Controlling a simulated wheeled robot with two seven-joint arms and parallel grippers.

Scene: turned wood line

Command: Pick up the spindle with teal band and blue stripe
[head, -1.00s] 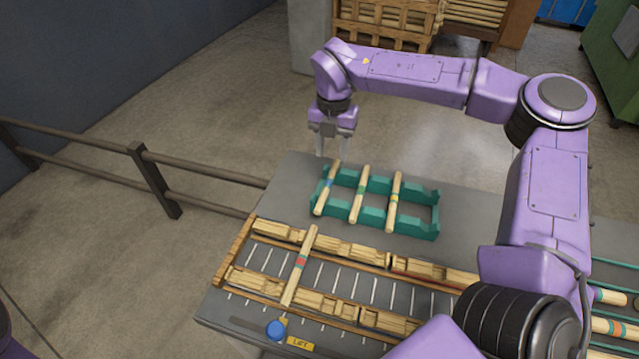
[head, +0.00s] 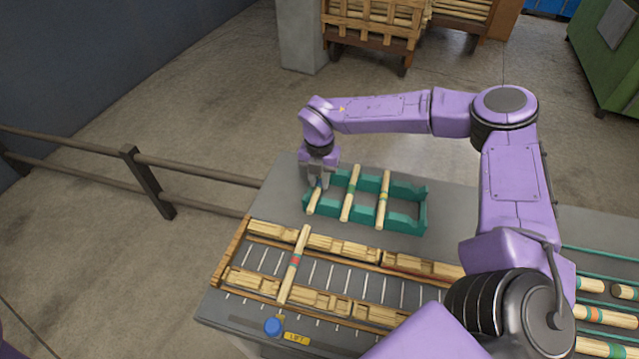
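A pale wooden spindle with a blue stripe (head: 313,204) lies leftmost of three in the teal rack (head: 412,217). Its upper part is hidden by my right gripper, and I cannot make out a teal band on it. My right gripper (head: 318,184) is down at this spindle's upper half, with its fingers about it. I cannot tell whether they are shut on it. The middle spindle (head: 350,198) has a green band and the right one (head: 383,205) a yellow band. My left gripper is not in view.
A spindle with a red band (head: 293,268) lies across the wooden cradles of the conveyor in front of the rack. More banded spindles (head: 605,316) lie at the right edge. A blue button (head: 273,327) is at the front. A rail (head: 200,167) runs along the left.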

